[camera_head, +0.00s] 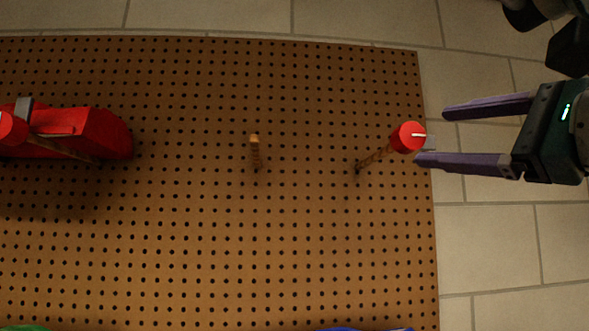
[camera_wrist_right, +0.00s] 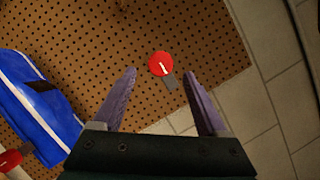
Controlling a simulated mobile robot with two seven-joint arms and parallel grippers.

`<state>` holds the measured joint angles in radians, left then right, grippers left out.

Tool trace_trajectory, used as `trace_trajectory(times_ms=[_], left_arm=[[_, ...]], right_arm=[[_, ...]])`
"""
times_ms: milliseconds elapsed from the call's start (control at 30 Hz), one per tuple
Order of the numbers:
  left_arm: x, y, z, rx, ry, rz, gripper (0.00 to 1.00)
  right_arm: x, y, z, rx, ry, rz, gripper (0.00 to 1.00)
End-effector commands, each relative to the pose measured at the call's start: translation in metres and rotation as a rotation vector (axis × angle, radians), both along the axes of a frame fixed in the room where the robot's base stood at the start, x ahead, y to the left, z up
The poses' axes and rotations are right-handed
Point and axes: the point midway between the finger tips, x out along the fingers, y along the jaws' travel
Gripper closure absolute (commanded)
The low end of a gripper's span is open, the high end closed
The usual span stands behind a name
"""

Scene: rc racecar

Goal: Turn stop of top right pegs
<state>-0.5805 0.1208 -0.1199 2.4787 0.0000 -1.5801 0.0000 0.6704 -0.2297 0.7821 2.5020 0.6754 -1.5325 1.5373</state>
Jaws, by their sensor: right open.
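The top right peg (camera_head: 375,157) is a thin wooden spring-like stick rising from the pegboard (camera_head: 300,240). It carries a round red stop (camera_head: 408,136) with a white line and a small grey tab pointing right. The stop also shows in the right wrist view (camera_wrist_right: 160,63), ahead of the fingertips and between their lines. My right gripper (camera_head: 433,135) is open, its two purple fingers pointing left at the board's right edge. The lower finger's tip appears close to the grey tab; I cannot tell whether they touch. My left gripper is not in view.
Another bare wooden peg (camera_head: 255,150) stands mid-board. A red car (camera_head: 100,132) with a red stop (camera_head: 12,128) is at the left. A blue car (camera_wrist_right: 40,95) shows in the wrist view. Tiled floor (camera_head: 500,250) lies beyond the board's right edge.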

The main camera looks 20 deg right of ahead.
Motion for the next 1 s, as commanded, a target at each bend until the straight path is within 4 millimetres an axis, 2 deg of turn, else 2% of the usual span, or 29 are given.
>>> trace_trajectory(times_ms=[167,300,500,700,967,1000], left_arm=[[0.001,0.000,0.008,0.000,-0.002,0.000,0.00],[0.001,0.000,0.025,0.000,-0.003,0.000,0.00],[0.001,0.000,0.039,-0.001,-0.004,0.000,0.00],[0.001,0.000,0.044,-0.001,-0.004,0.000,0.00],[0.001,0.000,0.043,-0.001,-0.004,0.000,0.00],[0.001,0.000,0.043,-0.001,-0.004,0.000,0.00]], right_arm=[[0.022,0.003,0.009,0.011,-0.002,0.007,0.25],[0.050,0.006,0.017,0.011,0.003,0.006,0.25],[0.080,0.008,0.023,0.007,0.001,0.005,0.25],[0.093,0.009,0.024,0.004,0.000,0.001,0.25],[0.094,0.009,0.022,0.003,0.000,0.001,0.25],[0.094,0.009,0.022,0.003,0.000,0.001,0.28]])
